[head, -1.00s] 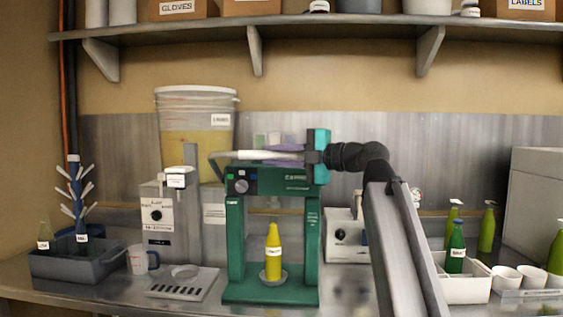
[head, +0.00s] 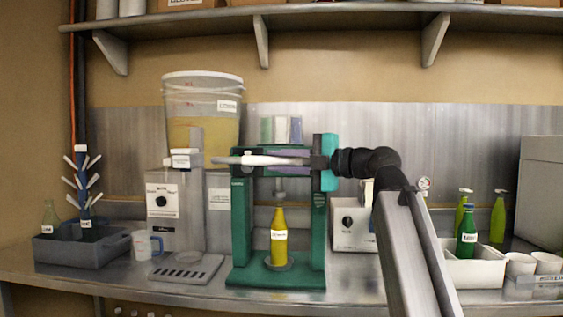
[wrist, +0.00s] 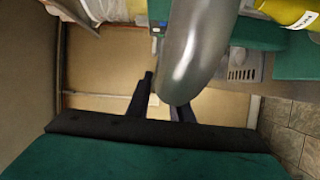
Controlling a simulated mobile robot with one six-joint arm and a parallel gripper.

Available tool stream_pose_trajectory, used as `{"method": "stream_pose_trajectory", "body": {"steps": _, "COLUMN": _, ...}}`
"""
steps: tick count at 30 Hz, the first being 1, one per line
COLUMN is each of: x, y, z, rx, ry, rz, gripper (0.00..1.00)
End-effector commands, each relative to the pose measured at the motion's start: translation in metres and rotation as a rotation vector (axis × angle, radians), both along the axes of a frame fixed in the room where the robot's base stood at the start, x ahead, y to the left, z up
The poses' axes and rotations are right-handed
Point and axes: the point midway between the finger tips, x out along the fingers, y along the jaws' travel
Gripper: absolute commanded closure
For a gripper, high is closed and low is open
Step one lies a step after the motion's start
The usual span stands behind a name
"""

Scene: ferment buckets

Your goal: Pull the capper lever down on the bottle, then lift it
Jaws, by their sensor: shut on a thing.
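The capper is a green frame (head: 238,232) standing on the steel counter in the head view. Its pale lever (head: 262,160) lies roughly level across the front of the upper frame. A yellow bottle (head: 279,240) with a white label stands upright on the capper base, under the grey capping head (head: 280,192). My gripper (head: 312,162) is at the right end of the lever and shut on it. In the wrist view the lever (wrist: 200,50) is a large grey bar running in by the dark fingers (wrist: 162,105). The lever hides part of those fingers.
A drip-tray machine (head: 177,210) and a lidded bucket (head: 203,105) stand left of the capper. A grey bin (head: 75,250) with a bottle tree is farther left. A white crate (head: 475,270) with green bottles is at right. A shelf (head: 330,18) runs above.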

Motion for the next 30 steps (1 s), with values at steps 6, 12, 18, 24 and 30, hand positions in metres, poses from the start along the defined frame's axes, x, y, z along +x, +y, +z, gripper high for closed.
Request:
{"method": "stream_pose_trajectory", "body": {"steps": 6, "x": 0.002, "y": 0.000, "z": -0.027, "rx": -0.006, "ry": 0.011, "rz": -0.002, "gripper": 1.00}}
{"method": "stream_pose_trajectory", "body": {"steps": 12, "x": 0.003, "y": 0.000, "z": -0.031, "rx": -0.006, "ry": 0.009, "rz": -0.003, "gripper": 1.00}}
{"method": "stream_pose_trajectory", "body": {"steps": 18, "x": 0.004, "y": 0.000, "z": -0.033, "rx": -0.006, "ry": 0.009, "rz": -0.003, "gripper": 1.00}}
{"method": "stream_pose_trajectory", "body": {"steps": 24, "x": 0.004, "y": 0.000, "z": -0.033, "rx": -0.006, "ry": 0.010, "rz": -0.003, "gripper": 1.00}}
{"method": "stream_pose_trajectory", "body": {"steps": 30, "x": 0.003, "y": 0.001, "z": -0.032, "rx": -0.005, "ry": 0.008, "rz": -0.001, "gripper": 0.62}}
